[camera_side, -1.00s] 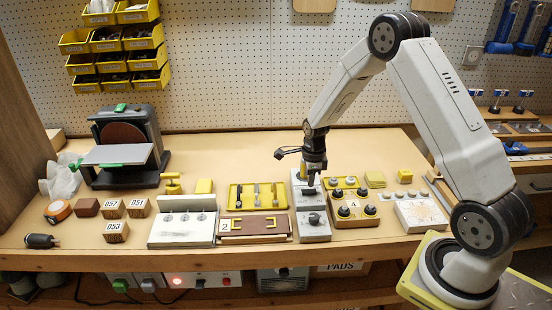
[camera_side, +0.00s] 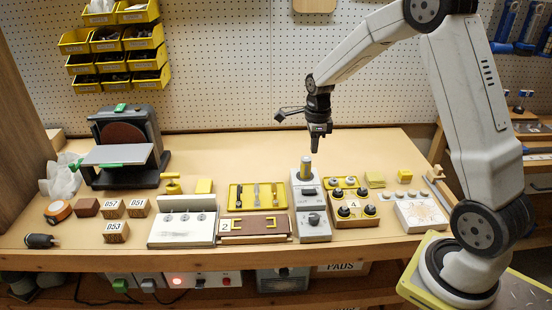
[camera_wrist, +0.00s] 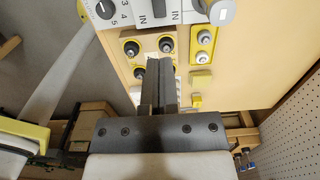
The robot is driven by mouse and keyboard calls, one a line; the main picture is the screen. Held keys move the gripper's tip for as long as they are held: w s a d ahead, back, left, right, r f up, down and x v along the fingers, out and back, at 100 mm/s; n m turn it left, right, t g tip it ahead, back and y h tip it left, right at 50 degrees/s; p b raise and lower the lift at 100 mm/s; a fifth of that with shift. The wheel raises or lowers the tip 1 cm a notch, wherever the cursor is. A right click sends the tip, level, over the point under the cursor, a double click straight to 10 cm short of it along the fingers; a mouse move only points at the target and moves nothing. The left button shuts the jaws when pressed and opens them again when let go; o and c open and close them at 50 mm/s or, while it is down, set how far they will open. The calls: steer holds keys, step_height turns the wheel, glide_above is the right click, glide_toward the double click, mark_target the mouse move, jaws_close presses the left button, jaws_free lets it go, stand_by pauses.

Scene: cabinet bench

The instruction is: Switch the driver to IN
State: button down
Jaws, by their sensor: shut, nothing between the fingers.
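The driver (camera_side: 312,229) is a light grey box on the bench with a dark round knob (camera_side: 314,219) on its front half. An upright cylinder (camera_side: 305,168) with a pale top stands at its back end. In the wrist view the driver (camera_wrist: 128,17) is cut off by the top edge; a numbered dial and lettering reading "IN" show, along with a grey cylindrical part (camera_wrist: 222,12). I cannot tell which position the switch is in. My gripper (camera_side: 319,147) is shut and empty, above the cylinder and apart from it. Its fingers also show in the wrist view (camera_wrist: 159,64).
A wooden block with dark knobs (camera_side: 369,219) stands close to the right of the driver. A white panel (camera_side: 181,234) lies farther left. The bench behind is clear.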

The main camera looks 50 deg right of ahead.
mark_target(310, 191)
stand_by(0.3)
steer(key=shift+w+a, duration=0.45)
steer(key=shift+a, duration=0.15)
steer(key=shift+f, duration=0.1)
step_height(310, 191, down, 14)
steer(key=shift+r, duration=0.1)
stand_by(0.6)
steer(key=shift+f, duration=0.2)
stand_by(0.4)
steer(key=shift+s, duration=0.1)
steer(key=shift+s+d+r, duration=0.25)
steer(key=shift+s+d, duration=0.1)
steer(key=shift+d, duration=0.1)
